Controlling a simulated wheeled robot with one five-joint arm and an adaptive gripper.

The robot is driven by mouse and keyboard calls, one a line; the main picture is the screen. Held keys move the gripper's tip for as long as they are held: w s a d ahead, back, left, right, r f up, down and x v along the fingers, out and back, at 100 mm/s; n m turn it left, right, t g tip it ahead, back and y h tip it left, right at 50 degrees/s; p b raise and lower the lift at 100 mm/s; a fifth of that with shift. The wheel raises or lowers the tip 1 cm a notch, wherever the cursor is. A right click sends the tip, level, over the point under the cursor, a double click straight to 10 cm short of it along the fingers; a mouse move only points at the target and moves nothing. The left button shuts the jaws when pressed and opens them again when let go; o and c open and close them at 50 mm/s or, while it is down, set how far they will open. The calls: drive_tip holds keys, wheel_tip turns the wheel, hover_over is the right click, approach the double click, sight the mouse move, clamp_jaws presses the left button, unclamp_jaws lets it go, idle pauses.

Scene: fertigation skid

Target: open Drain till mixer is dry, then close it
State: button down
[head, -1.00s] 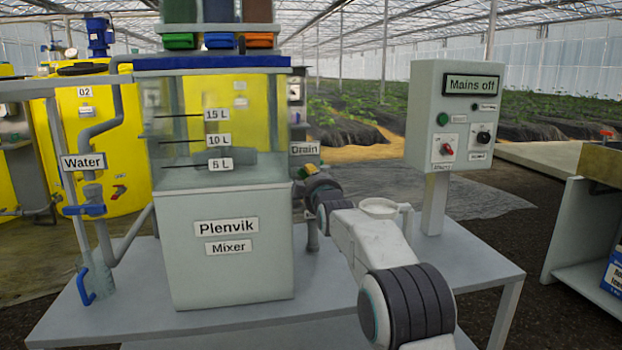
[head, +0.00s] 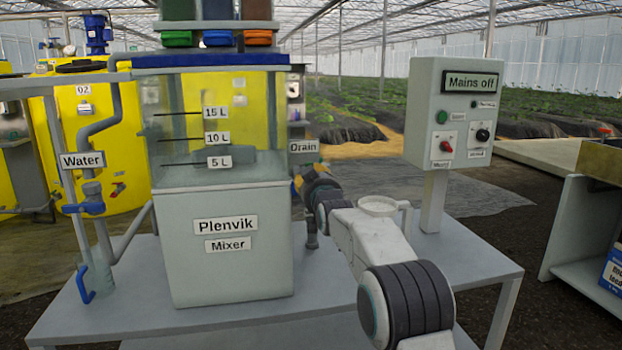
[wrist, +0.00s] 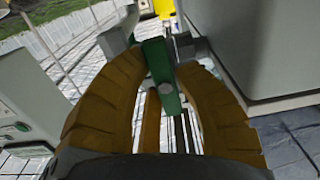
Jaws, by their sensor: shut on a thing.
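The Plenvik mixer (head: 235,240) stands on the bench, with a clear upper tank marked 5 L, 10 L and 15 L. I cannot clearly tell the liquid level inside. The Drain label (head: 304,146) is at the mixer's right side. My gripper (head: 300,186) is beside the mixer just below that label, and my wrist partly hides the drain pipe. In the wrist view my gripper (wrist: 168,78) has its brown fingers closed around a green drain handle (wrist: 160,76) near the mixer's grey wall. The handle's far end runs on past the fingertips.
The control box (head: 455,115) stands on a post at the right and reads "Mains off". The Water pipe with a blue valve (head: 84,208) is at the left. Coloured containers (head: 218,38) hang above the mixer. The bench's (head: 470,255) right part is clear.

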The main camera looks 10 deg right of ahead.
drive_tip(key=shift+r+m, duration=0.15)
drive_tip(key=shift+m, duration=0.15)
idle(0.4)
drive_tip(key=c, duration=0.9)
unclamp_jaws()
drive_tip(key=shift+c, duration=0.2)
drive_tip(key=shift+s, duration=0.1)
drive_tip(key=s, duration=1.1)
drive_tip(key=shift+s, duration=0.4)
